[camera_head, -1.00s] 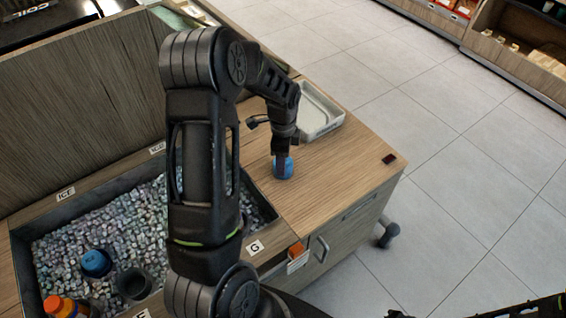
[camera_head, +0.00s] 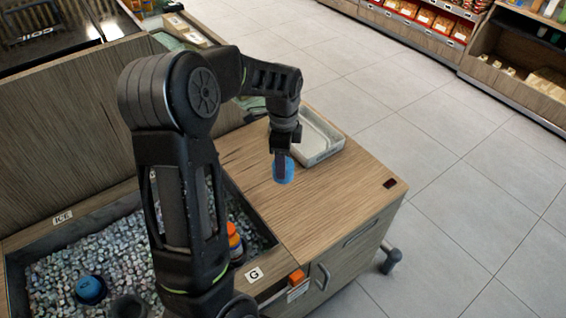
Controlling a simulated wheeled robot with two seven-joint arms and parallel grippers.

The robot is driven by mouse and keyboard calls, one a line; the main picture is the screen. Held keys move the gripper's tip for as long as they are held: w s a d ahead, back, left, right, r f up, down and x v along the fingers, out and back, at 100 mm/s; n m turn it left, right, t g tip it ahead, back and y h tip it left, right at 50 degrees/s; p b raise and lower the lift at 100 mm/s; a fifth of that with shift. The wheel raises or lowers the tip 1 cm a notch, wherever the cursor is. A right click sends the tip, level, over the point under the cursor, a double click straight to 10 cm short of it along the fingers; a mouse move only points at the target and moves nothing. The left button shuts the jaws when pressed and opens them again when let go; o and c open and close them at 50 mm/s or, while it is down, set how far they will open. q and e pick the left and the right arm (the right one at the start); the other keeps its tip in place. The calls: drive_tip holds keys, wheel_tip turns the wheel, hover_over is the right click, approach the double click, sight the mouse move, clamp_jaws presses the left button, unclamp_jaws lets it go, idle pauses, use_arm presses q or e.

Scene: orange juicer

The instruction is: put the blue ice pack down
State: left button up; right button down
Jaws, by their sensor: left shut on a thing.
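My left gripper (camera_head: 282,164) is shut on the blue ice pack (camera_head: 287,173), a small rounded blue thing over the wooden counter top (camera_head: 335,200). The gripper points down, and its fingers hide part of the pack. The pack is upright and very low over the wood; I cannot tell whether its base touches. My right gripper is not in view.
A pale tray (camera_head: 318,138) stands just behind the pack. To the left is a bin of ice (camera_head: 120,248) with a blue-capped item (camera_head: 90,289), a dark cup (camera_head: 129,307) and orange-capped bottles (camera_head: 233,240). The counter's right part is clear.

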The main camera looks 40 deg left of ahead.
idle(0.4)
use_arm(q)
drive_tip(key=w+d+r+n, duration=0.1)
drive_tip(key=w+d+n, duration=0.2)
drive_tip(key=d+n, duration=0.3)
drive_tip(key=w+d+r+n, duration=0.1)
drive_tip(key=w+d+n, duration=0.2)
drive_tip(key=d, duration=1)
drive_tip(key=n, duration=0.3)
drive_tip(key=shift+d, duration=0.3)
drive_tip(key=shift+r, duration=0.1)
